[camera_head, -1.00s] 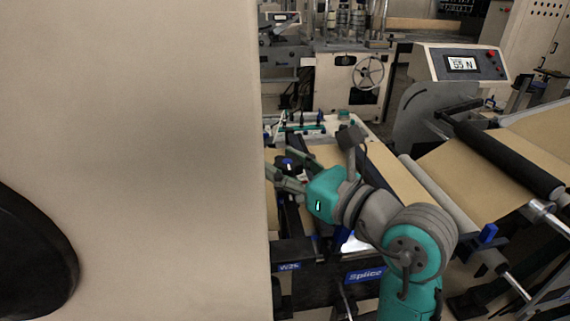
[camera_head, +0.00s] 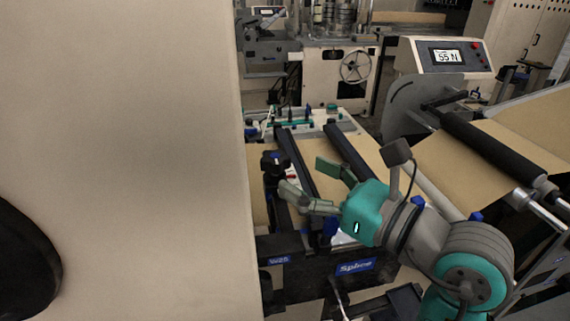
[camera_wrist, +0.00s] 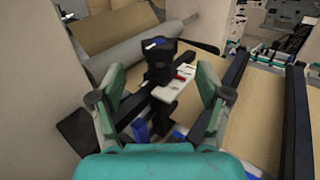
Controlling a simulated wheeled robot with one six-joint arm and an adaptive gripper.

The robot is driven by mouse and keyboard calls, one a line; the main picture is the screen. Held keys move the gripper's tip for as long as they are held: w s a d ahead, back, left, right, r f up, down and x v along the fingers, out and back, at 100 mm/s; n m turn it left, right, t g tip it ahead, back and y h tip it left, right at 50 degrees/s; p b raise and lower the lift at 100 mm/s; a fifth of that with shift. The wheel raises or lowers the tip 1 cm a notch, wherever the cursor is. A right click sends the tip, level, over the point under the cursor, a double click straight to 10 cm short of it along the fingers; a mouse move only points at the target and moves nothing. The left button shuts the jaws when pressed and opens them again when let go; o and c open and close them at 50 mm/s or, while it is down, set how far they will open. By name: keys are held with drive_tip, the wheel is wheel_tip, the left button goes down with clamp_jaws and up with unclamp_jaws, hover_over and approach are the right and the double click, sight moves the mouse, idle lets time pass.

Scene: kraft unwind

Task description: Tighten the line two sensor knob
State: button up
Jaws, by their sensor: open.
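My gripper (camera_head: 303,177) is open and empty, to the right of the knob in the head view. In the wrist view its fingers (camera_wrist: 161,84) spread either side of the knob's line, apparently short of it. I see no label naming the line.
Dark bars (camera_head: 297,165) cross the paper web. A panel reading about 55 N (camera_head: 447,56) stands at the right. A machine with a handwheel (camera_head: 355,66) is behind.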

drive_tip(key=v, duration=0.4)
drive_tip(key=shift+s+d, duration=0.1)
drive_tip(key=shift+d, duration=0.05)
idle(0.4)
